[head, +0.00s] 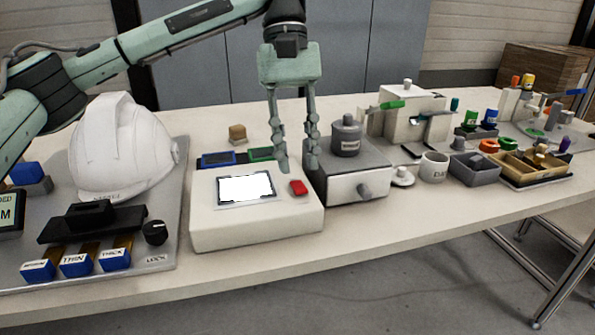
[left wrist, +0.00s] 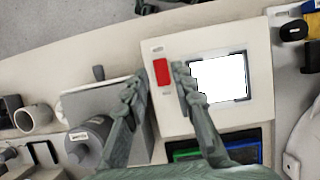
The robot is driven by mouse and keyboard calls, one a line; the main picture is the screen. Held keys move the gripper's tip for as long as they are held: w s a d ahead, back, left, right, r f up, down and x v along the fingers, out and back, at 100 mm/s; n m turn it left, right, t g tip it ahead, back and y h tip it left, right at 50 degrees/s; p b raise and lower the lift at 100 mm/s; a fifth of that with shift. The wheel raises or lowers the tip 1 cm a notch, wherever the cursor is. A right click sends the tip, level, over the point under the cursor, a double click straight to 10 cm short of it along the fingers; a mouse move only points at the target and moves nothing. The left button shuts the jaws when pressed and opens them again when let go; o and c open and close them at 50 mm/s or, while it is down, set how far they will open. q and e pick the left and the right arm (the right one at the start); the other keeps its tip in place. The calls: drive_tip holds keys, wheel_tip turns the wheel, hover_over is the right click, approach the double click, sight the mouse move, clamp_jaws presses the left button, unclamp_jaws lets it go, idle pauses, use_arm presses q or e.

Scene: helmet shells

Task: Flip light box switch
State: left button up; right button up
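The light box (head: 215,228) is a low white box on the table, with a bright white lit panel (head: 245,188) on top. Its red switch (head: 298,188) sits on the top face, right of the panel. In the left wrist view the red switch (left wrist: 162,73) shows between my fingertips, beside the lit panel (left wrist: 218,78). My left gripper (head: 297,166) points down above the switch, its two fingers apart and nothing between them that I can see held. Whether a fingertip touches the box is unclear. My right gripper is in neither view.
A grey box with a drawer (head: 350,188) and a lidded grey jar (head: 346,137) stands close right of the light box. A white helmet (head: 120,150) is at left, near a black knob (head: 155,233). Blue and green trays (head: 218,159) lie behind.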

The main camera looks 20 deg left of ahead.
sight(300, 188)
use_arm(q)
drive_tip(key=x, duration=0.3)
drive_tip(key=shift+f, duration=0.1)
drive_tip(key=shift+c, duration=0.4)
clamp_jaws()
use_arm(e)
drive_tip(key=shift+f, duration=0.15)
